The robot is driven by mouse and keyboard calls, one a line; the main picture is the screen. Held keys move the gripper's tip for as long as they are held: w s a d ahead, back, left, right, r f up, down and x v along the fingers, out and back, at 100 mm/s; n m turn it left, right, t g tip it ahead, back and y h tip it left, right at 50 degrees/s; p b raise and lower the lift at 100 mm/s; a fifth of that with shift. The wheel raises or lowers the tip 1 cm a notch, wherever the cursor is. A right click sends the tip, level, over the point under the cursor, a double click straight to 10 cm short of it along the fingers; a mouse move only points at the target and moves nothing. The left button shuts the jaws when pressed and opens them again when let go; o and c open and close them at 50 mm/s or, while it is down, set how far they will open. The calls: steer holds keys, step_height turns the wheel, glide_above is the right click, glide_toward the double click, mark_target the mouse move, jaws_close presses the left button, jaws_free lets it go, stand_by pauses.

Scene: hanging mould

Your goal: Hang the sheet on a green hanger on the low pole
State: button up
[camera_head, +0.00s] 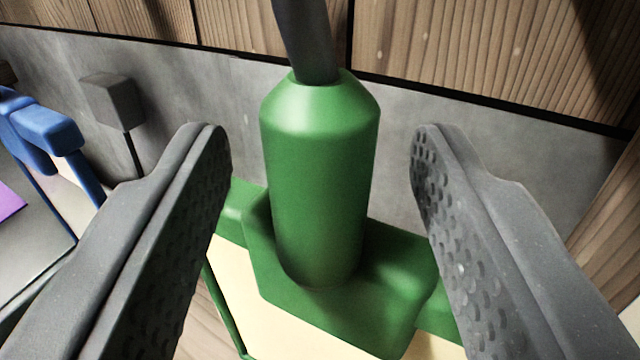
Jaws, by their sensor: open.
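A green hanger (318,180) stands between the two fingers of my gripper (318,165). Its thick green neck is upright, with a dark grey hook rod (306,40) rising from its top and out of the picture. The neck widens into a green base and bar below. A cream sheet (290,325) shows under the green bar, mostly out of view. My gripper is open, with a visible gap on each side of the neck. The low pole cannot be made out in this view.
A blue hanger-like frame (48,125) stands at the left, with a purple patch (8,203) beside it on a grey surface. A dark grey block on a thin rod (112,98) is near it. A grey wall band (220,85) and wooden planks (450,45) lie behind.

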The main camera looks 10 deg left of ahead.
steer(key=s+d, duration=0.2)
steer(key=s, duration=1.1)
steer(key=s+d+r+g, duration=0.1)
steer(key=s+d+r, duration=0.35)
steer(key=r, duration=0.45)
steer(key=s+d+r, duration=0.3)
steer(key=d+r, duration=0.3)
steer(key=r, duration=0.2)
steer(key=s+d+r+m+g+h, duration=0.1)
steer(key=s+d+r+h, duration=0.1)
steer(key=s+d+r, duration=0.7)
steer(key=s+d, duration=0.3)
steer(key=s, duration=0.1)
steer(key=shift+r+m+h, duration=0.3)
steer(key=shift+r, duration=0.1)
steer(key=shift+s, duration=0.1)
